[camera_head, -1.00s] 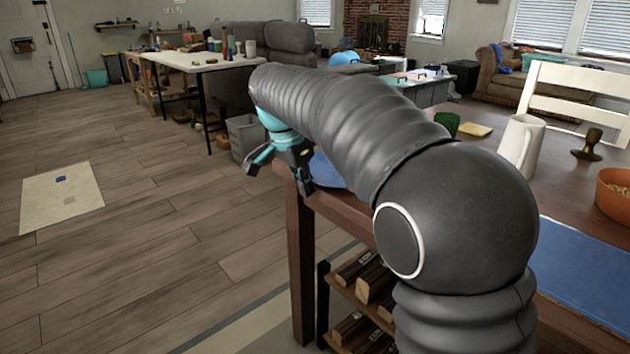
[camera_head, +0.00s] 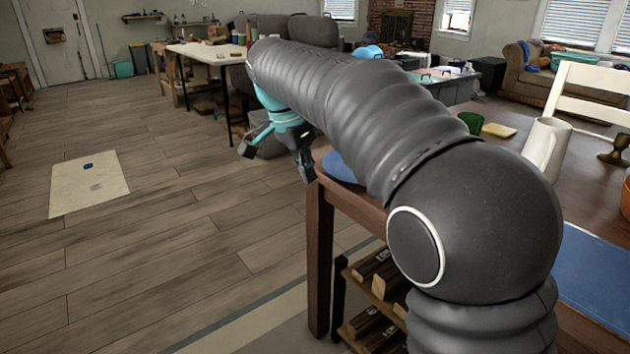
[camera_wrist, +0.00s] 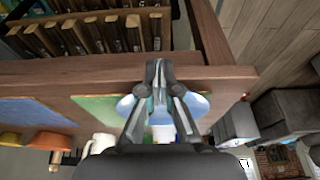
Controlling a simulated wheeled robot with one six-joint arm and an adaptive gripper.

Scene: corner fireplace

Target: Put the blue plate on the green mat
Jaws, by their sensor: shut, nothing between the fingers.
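The blue plate (camera_head: 341,167) lies at the table's far left corner, partly hidden behind my arm. In the wrist view the plate (camera_wrist: 198,104) shows behind my fingers, near the table edge. The green mat (camera_wrist: 92,104) lies on the table left of the plate in the wrist view; the plate's left side appears to reach its edge, but my fingers hide part of this. In the head view my arm hides the mat. My gripper (camera_wrist: 157,72) is shut and empty. In the head view my gripper (camera_head: 277,160) hangs by the table corner, beside the plate.
Shelved books lie below.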

